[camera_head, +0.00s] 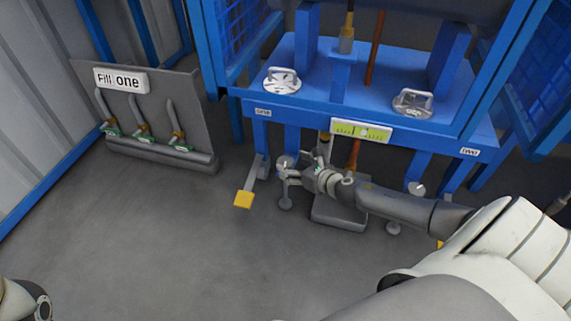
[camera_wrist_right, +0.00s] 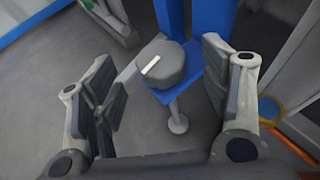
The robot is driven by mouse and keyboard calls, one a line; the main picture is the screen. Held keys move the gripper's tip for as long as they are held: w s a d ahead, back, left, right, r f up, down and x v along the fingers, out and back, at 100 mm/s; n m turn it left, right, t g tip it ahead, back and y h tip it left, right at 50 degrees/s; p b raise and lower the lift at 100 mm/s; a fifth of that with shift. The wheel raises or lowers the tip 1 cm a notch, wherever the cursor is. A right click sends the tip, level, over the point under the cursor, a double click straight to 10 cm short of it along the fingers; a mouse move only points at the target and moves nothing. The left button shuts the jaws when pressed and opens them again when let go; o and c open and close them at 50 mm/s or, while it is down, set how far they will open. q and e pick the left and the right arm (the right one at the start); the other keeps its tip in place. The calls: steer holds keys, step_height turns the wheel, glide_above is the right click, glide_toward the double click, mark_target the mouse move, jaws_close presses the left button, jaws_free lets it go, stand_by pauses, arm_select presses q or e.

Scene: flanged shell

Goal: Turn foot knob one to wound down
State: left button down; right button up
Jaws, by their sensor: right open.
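Foot knob one (camera_head: 285,162) is a grey round knob at the foot of the blue frame's left leg, below a small label that seems to read "one". In the right wrist view the knob (camera_wrist_right: 165,66) has a white bar mark on its top and sits above a thin stem with a round foot. My right gripper (camera_head: 287,176) is open and empty, close beside the knob. In the wrist view its two fingers (camera_wrist_right: 165,92) stand apart on either side of the knob, with no contact visible. My left gripper is out of view.
A yellow pedal (camera_head: 244,199) sticks out left of the knob. A grey block (camera_head: 340,214) lies below my right wrist. A second foot knob (camera_head: 417,188) is at the right leg. A panel marked "Fill one" (camera_head: 120,80) stands at left. The front floor is clear.

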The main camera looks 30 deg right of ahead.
mark_target(286, 162)
steer(key=shift+b+x, duration=0.75)
steer(key=shift+x, duration=1.7)
steer(key=shift+c, duration=0.4)
steer(key=c, duration=0.9)
